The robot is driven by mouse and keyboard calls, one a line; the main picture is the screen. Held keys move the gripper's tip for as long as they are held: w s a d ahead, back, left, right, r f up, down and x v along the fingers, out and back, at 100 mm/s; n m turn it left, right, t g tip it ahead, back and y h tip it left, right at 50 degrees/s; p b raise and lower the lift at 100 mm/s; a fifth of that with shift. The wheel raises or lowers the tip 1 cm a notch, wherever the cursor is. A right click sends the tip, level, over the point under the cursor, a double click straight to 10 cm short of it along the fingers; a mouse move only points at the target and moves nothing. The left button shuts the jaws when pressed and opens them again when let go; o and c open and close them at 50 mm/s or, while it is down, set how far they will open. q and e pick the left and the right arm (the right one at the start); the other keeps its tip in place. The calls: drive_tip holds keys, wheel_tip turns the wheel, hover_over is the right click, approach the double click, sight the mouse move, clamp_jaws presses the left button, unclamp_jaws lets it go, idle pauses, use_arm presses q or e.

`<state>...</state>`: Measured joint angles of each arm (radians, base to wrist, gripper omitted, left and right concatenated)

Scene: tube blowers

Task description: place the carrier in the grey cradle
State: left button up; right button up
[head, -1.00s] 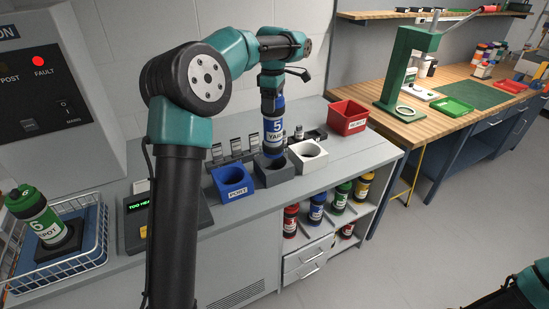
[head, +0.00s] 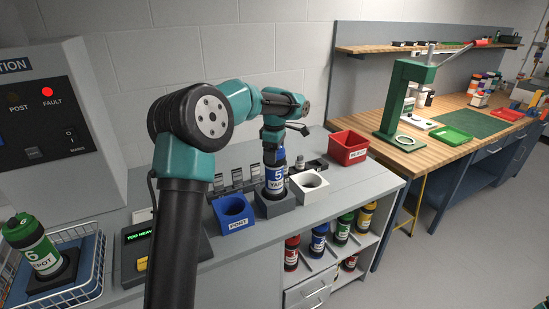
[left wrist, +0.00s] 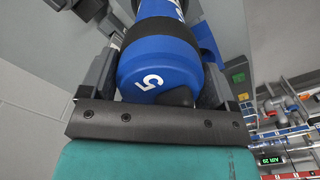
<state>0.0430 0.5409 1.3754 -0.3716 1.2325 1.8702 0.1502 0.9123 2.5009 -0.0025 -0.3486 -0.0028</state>
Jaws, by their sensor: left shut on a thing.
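The carrier (head: 275,178) is a blue cylinder with a white band, marked 5. It stands upright with its lower end inside the grey cradle (head: 277,208), whose block hides that end. My left gripper (head: 273,153) is above it, shut on its upper part. In the left wrist view the blue end of the carrier (left wrist: 158,62) with a white 5 sits between the fingers. My right gripper is out of view.
A blue cradle (head: 233,213) stands left of the grey one and a white cradle (head: 309,187) right of it. A red bin (head: 349,148) is farther right. A green carrier (head: 35,246) stands in a wire basket (head: 88,268). Several carriers fill the shelf below.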

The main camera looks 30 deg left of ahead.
use_arm(q)
drive_tip(key=shift+f, duration=1.1)
drive_tip(key=o, duration=1.2)
drive_tip(key=shift+f, duration=0.1)
wheel_tip(320, 180, up, 12)
drive_tip(key=shift+r, duration=0.2)
